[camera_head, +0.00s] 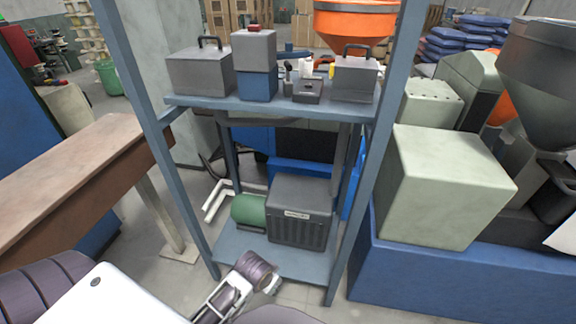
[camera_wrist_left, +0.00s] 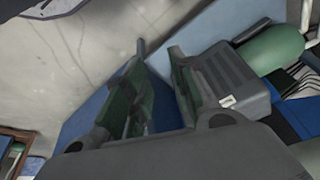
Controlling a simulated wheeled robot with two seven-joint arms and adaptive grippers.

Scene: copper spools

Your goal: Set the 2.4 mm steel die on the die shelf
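I cannot make out the 2.4 mm steel die in either view. A blue-grey rack stands in the middle, with an upper shelf (camera_head: 225,103); no label shows whether it is the die shelf. My left gripper (camera_head: 207,311) is low in front of the rack, near the lower shelf (camera_head: 232,246). In the left wrist view its two fingers (camera_wrist_left: 157,65) stand apart with nothing seen between them. My right gripper is not in view.
The upper shelf holds grey cases (camera_head: 199,76), a blue box (camera_head: 257,85) and a small dark box (camera_head: 307,91). A grey machine (camera_head: 298,212) and green cylinder (camera_head: 248,211) sit below. A brown beam (camera_head: 75,175) is left, a pale block (camera_head: 440,190) right.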

